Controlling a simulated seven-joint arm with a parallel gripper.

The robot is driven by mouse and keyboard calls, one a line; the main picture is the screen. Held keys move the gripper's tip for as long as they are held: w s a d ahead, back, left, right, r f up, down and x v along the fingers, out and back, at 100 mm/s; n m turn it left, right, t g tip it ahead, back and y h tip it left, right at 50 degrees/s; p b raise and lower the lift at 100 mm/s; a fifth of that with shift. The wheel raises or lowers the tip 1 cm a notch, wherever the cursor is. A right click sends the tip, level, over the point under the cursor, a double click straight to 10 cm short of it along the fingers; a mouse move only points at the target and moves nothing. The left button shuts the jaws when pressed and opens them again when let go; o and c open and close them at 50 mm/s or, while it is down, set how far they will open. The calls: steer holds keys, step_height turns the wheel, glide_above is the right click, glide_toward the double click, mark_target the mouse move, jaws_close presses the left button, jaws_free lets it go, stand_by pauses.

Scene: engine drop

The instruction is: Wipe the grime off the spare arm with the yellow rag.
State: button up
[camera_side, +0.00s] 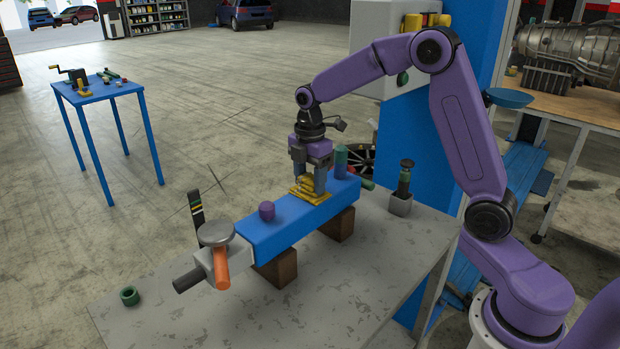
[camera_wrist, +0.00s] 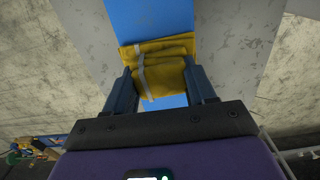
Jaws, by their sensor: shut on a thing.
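The spare arm is a long blue bar (camera_side: 276,229) lying on two brown blocks on the grey bench. Its near left end has a grey head with an orange peg and a dark rod. The yellow rag (camera_side: 307,191) lies folded on the bar's top, right of its middle. My gripper (camera_side: 310,186) points down and is shut on the rag, which bunches up between its fingers. In the wrist view the rag (camera_wrist: 160,62) spans the blue bar (camera_wrist: 150,17) between the two fingers (camera_wrist: 158,88).
A green ring (camera_side: 130,296) lies on the bench (camera_side: 340,290) at left. A dark-topped post (camera_side: 402,195) stands at right. The bench front is clear.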

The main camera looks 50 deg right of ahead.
steer(key=shift+a, duration=1.5)
step_height(320, 180, up, 8)
steer(key=shift+r, duration=0.15)
steer(key=shift+r, duration=0.1)
